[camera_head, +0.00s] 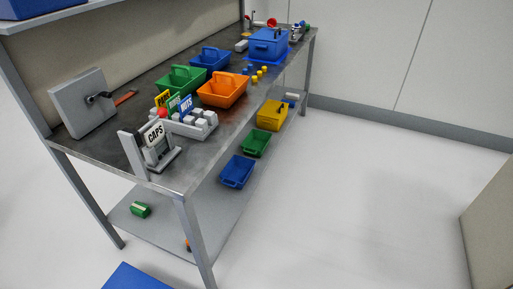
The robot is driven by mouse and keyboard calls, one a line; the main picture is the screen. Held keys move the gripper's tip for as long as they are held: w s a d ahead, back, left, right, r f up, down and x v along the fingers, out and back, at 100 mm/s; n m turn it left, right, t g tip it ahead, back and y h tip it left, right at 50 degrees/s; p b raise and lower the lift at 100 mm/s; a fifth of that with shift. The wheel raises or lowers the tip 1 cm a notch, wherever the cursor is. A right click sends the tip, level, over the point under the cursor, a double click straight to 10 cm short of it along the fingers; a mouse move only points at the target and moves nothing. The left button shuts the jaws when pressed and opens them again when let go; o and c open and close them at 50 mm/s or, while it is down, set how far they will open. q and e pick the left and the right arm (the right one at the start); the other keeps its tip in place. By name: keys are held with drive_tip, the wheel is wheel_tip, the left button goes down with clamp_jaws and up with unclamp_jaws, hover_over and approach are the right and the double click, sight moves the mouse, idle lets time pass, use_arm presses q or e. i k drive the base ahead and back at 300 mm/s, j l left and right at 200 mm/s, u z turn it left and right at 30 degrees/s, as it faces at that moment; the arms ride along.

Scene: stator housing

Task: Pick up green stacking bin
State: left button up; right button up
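A green bin (257,143) sits on the lower shelf of the workbench, between a yellow bin (271,114) and a blue bin (238,172). A second green bin (181,81), with a handle across it, stands on the bench top beside an orange handled bin (222,90) and a blue handled bin (210,60). I cannot tell from this view which green one is the stacking bin. Neither of my grippers shows in the head view.
The metal workbench (205,155) runs from near left to far right. A CAPS sign holder (154,148) and a grey block with a lever (82,104) stand on its near end. A small green object (140,210) lies on the lower shelf. The floor (350,190) right of the bench is clear.

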sight(256, 142)
drive_tip(key=i+l, duration=0.25)
drive_tip(key=i, duration=0.2)
drive_tip(key=i+l, duration=0.25)
drive_tip(key=i, duration=0.15)
drive_tip(key=i+l, duration=0.2)
drive_tip(key=i, duration=0.25)
drive_tip(key=i+l, duration=0.25)
drive_tip(key=i, duration=0.15)
drive_tip(key=l+z, duration=0.05)
